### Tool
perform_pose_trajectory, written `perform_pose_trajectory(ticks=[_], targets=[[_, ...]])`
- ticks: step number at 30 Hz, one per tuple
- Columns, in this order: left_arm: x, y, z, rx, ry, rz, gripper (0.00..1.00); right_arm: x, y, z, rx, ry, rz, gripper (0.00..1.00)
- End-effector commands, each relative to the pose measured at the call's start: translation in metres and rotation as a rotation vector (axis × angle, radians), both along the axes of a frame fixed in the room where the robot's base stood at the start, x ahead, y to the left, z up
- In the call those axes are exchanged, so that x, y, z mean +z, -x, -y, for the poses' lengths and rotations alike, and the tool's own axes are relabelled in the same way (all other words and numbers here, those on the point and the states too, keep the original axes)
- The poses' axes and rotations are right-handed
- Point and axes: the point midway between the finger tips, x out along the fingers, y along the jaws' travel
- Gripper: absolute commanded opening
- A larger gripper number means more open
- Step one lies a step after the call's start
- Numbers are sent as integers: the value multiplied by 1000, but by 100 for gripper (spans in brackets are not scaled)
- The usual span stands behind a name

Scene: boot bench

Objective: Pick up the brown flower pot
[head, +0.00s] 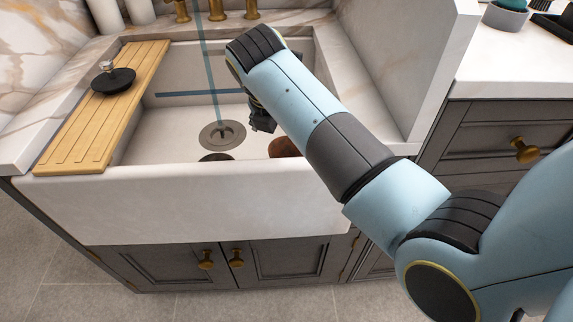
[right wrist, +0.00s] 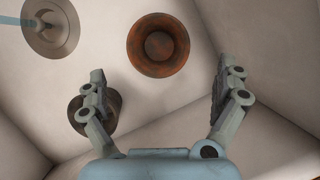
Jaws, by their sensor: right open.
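The brown flower pot (head: 284,147) sits in the white sink, mostly hidden behind my right arm in the head view. In the right wrist view the pot (right wrist: 158,46) shows as a round reddish-brown rim with a dark inside, seen from above. My right gripper (right wrist: 160,72) is open and empty. Its fingers are spread, with the pot ahead of and between them in that view, not touching it. In the head view the right gripper (head: 262,118) is over the sink, partly hidden by its own arm. My left gripper is not in view.
The sink (head: 130,205) has high walls and a drain (head: 222,135); a dark round thing (head: 217,157) lies near it. A wooden board (head: 75,140) with a black lid (head: 113,80) spans the left side. Brass taps (head: 215,10) stand behind. A thin blue line descends to the drain.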

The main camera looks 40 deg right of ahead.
Motion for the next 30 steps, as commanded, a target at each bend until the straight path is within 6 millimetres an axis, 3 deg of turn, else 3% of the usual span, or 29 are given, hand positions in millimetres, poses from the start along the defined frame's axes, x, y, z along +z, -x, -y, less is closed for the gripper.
perform_pose_trajectory(ticks=[3,10,18,27,30], targets=[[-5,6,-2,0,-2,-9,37,-20,-4,8,1,3,-1,100],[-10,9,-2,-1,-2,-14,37,-39,-9,13,1,2,0,100],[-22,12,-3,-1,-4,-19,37,-78,-18,23,1,3,0,100],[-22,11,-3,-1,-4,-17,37,-82,-19,25,1,2,2,100],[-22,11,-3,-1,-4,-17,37,-82,-19,25,1,3,1,90]])
